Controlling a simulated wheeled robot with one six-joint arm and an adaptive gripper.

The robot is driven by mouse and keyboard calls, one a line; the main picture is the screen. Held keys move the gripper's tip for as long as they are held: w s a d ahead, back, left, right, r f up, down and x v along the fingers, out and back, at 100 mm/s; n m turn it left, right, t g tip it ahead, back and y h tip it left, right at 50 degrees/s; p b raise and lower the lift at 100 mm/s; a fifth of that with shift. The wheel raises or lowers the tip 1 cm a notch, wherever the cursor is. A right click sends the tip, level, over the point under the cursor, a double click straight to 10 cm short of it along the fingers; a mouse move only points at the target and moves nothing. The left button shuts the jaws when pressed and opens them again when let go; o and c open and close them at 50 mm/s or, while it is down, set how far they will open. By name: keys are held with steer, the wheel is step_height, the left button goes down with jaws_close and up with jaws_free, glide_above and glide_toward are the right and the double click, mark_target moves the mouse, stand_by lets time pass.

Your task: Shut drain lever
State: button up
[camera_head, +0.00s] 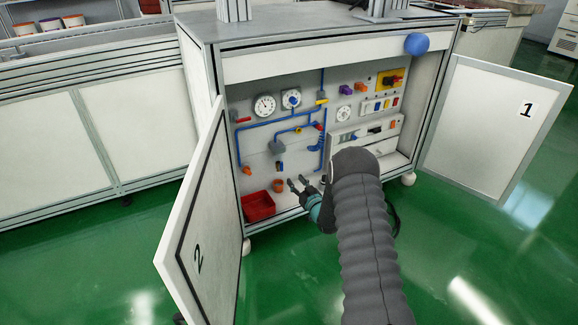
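The open cabinet (335,64) holds a panel with blue pipes, gauges and several small coloured levers. I cannot tell for certain which one is the drain lever. Low on the panel are an orange fitting (247,171), a blue-and-orange fitting (280,167) and an orange piece (278,186) near the cabinet floor. Higher up are a red handle (243,120), a yellow handle (322,101) and a red one (317,126). My gripper (297,182) is in front of the lower panel, right of the orange piece. Its dark fingers are apart, with nothing seen between them.
Door 2 (206,220) stands open at left, door 1 (485,128) at right. A red bin (258,206) sits on the cabinet floor, left of my gripper. My arm hides the lower right. Green floor (480,240) is clear.

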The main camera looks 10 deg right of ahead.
mark_target(282, 164)
steer(key=x, duration=1.2)
steer(key=shift+d, duration=0.1)
